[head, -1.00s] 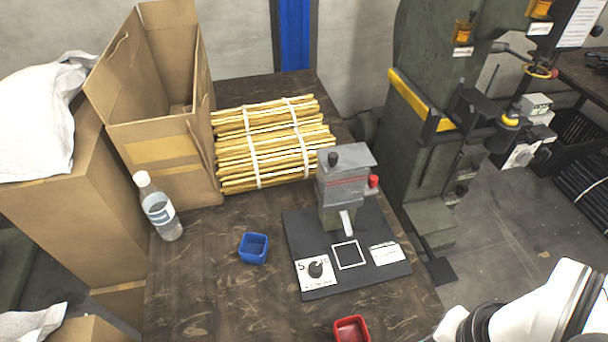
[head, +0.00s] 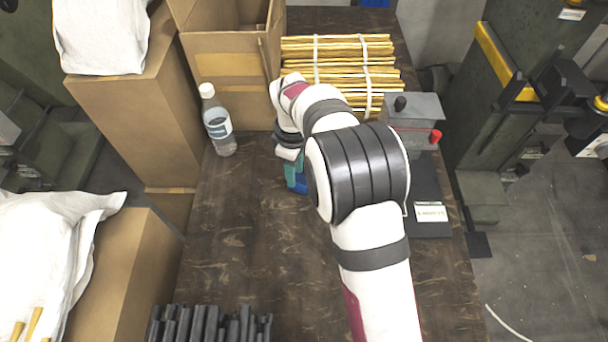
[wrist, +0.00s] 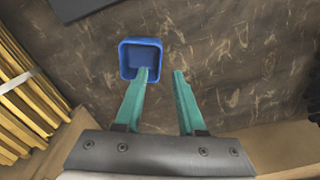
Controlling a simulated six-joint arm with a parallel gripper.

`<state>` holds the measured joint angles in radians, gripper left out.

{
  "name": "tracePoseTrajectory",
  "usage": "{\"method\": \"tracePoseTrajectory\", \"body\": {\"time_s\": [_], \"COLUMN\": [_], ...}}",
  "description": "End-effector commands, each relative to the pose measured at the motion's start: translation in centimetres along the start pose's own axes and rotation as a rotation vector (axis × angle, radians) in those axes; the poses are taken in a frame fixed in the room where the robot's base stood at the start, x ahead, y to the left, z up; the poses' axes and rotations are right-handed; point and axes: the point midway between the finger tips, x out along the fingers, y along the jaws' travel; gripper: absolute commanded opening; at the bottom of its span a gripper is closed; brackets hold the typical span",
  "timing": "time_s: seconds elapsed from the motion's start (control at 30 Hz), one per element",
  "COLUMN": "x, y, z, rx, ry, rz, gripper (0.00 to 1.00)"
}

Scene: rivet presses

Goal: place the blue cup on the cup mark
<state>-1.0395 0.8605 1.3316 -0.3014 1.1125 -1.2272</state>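The blue cup (wrist: 141,57) is a small square, open-topped cup standing on the dark wooden table. In the head view only a bit of the blue cup (head: 301,188) shows beside my teal fingers. My gripper (wrist: 160,72) is open and empty. In the wrist view its left fingertip overlaps the cup's near rim, and its right fingertip is beyond the cup's right side. I cannot tell whether the finger touches the cup. The cup mark is hidden behind my arm in the head view; part of the dark press base (head: 432,190) shows.
The grey press (head: 415,110) stands right of my arm. A plastic bottle (head: 217,125) and an open cardboard box (head: 225,85) are at the left, with bundled yellow sticks (head: 340,48) behind. Dark rods (head: 210,325) lie at the front.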

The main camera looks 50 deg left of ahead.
Motion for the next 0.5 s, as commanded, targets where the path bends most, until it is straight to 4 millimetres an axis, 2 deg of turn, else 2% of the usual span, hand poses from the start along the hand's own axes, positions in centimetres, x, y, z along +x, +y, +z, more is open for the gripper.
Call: {"method": "tracePoseTrajectory", "body": {"time_s": [0.27, 0.5], "x": [4.9, 5.6], "y": [-0.1, 0.0], "z": [0.3, 0.3], "rx": [0.002, 0.002], "ry": [0.000, 0.002], "rz": [-0.002, 0.001], "gripper": [0.39, 0.39]}}
